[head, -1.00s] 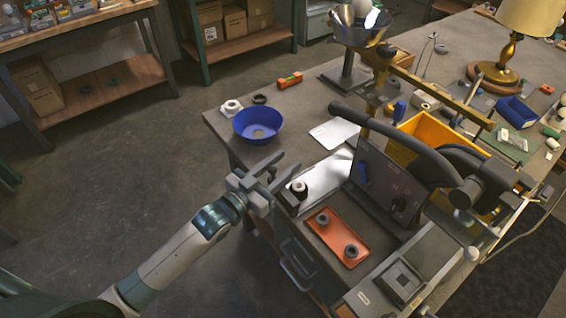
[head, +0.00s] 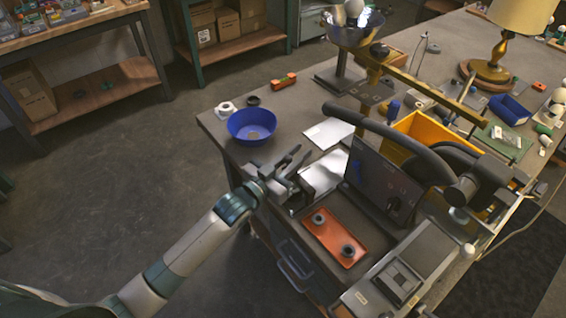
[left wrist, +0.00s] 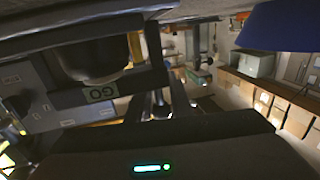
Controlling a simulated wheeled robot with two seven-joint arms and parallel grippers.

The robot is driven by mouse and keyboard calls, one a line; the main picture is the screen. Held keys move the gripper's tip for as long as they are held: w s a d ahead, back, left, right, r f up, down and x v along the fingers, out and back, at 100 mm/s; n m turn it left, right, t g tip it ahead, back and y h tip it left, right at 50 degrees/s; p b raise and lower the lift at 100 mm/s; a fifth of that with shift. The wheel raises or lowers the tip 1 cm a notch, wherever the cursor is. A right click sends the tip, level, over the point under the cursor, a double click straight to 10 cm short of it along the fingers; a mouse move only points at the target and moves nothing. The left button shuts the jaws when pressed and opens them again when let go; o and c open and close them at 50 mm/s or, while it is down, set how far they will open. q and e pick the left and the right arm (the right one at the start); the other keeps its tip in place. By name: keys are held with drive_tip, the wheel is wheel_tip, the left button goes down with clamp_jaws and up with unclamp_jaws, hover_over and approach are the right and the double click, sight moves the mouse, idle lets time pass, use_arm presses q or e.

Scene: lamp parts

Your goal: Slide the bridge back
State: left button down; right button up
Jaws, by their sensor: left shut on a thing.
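A bright metal plate (head: 328,170) lies on the bench beside the dark upright panel (head: 384,188). I take it for part of the bridge, but no mark confirms this. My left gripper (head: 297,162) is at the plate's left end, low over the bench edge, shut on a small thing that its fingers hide. This is probably the white and black knob that stood there. The right gripper is not in view.
A blue bowl (head: 252,125) stands just behind the left gripper. An orange tray (head: 334,236) with two dark rings is in front. A thick black curved arm (head: 395,135) and a yellow bin (head: 424,128) stand to the right. The floor at left is clear.

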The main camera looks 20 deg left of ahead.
use_arm(q)
drive_tip(key=x, duration=0.2)
drive_tip(key=shift+w+d, duration=0.15)
drive_tip(key=shift+d, duration=0.25)
drive_tip(key=c, duration=1.6)
unclamp_jaws()
